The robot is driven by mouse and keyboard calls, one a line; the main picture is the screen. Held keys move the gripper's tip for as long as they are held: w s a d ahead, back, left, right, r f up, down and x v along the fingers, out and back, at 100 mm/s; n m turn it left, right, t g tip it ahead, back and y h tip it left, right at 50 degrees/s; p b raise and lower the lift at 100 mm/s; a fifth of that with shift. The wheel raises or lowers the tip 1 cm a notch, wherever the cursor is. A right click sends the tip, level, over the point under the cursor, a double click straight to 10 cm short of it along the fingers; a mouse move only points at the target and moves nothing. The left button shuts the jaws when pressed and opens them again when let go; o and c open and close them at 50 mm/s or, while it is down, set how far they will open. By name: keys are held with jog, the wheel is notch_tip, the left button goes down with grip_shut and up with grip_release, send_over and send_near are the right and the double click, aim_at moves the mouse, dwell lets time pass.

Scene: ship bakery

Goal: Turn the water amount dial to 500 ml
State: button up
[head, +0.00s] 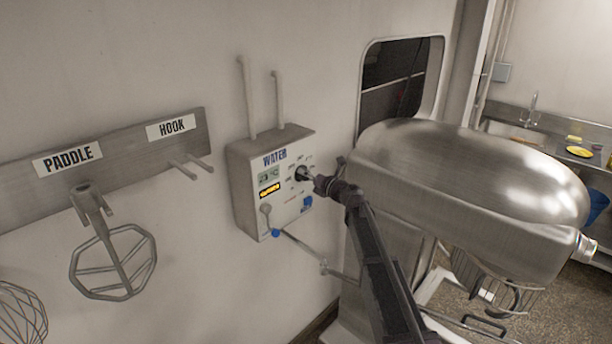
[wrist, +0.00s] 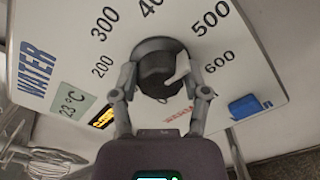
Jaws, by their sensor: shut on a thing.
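The water panel (head: 250,180) is a white box on the wall. Its dial (wrist: 158,66) is a dark round knob with a white pointer mark, ringed by printed numbers. In the wrist view 200 and 300 are on the left, 400 is at the top and partly cut off, and 500 (wrist: 210,18) and 600 (wrist: 220,62) are on the right. The pointer is on the knob's right side, seemingly towards 500 to 600; its exact reading is unclear. My gripper (wrist: 160,84) is shut on the dial, one finger on each side. It also shows in the head view (head: 307,175).
The panel has a small display (wrist: 75,100), a yellow label and a blue button (wrist: 250,106). A large metal mixer (head: 450,195) stands close right of my arm. A rack with a paddle (head: 115,262) hangs left.

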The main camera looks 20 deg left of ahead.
jog(key=shift+w+a+r, duration=0.1)
jog(key=shift+w+a, duration=0.1)
jog(key=o, duration=1.1)
jog(key=shift+a, duration=0.1)
jog(key=shift+o, duration=0.2)
jog(key=shift+a+f, duration=0.1)
jog(key=shift+f, duration=0.1)
jog(key=shift+s+d, duration=0.15)
jog(key=shift+d, duration=0.05)
jog(key=v, duration=1.2)
